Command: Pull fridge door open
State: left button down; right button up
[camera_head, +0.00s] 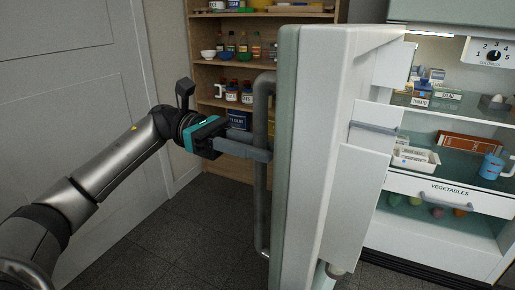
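The fridge door (325,130) stands wide open, its edge toward me and its inner side with shelves facing right. Its long grey vertical handle (261,215) is on the door's left side. My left gripper (262,150) reaches in from the left with its fingers at the upper half of the handle. One finger crosses in front of the bar, and the fingers look closed around it. The far finger is partly hidden. The open fridge (445,125) shows shelves with food boxes and a blue mug. My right gripper is not in view.
A wooden shelf unit (205,105) with bottles, bowls and jars stands behind the door and my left gripper. A pale grey panelled wall or door (60,100) is at the left. The dark floor (200,240) left of the fridge door is clear.

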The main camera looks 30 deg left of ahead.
pick_arm(q)
jog(key=shift+r, duration=0.1)
jog(key=c, duration=0.7)
grip_release()
jog(key=shift+s+a+p, duration=0.15)
jog(key=shift+a+p, duration=0.15)
jog(key=shift+a, duration=2.25)
jog(key=shift+s+a+p, duration=0.15)
jog(key=shift+a+p, duration=0.1)
jog(key=shift+a, duration=2.25)
jog(key=shift+s+a+p, duration=0.15)
jog(key=shift+a+p, duration=0.15)
jog(key=shift+a, duration=2.25)
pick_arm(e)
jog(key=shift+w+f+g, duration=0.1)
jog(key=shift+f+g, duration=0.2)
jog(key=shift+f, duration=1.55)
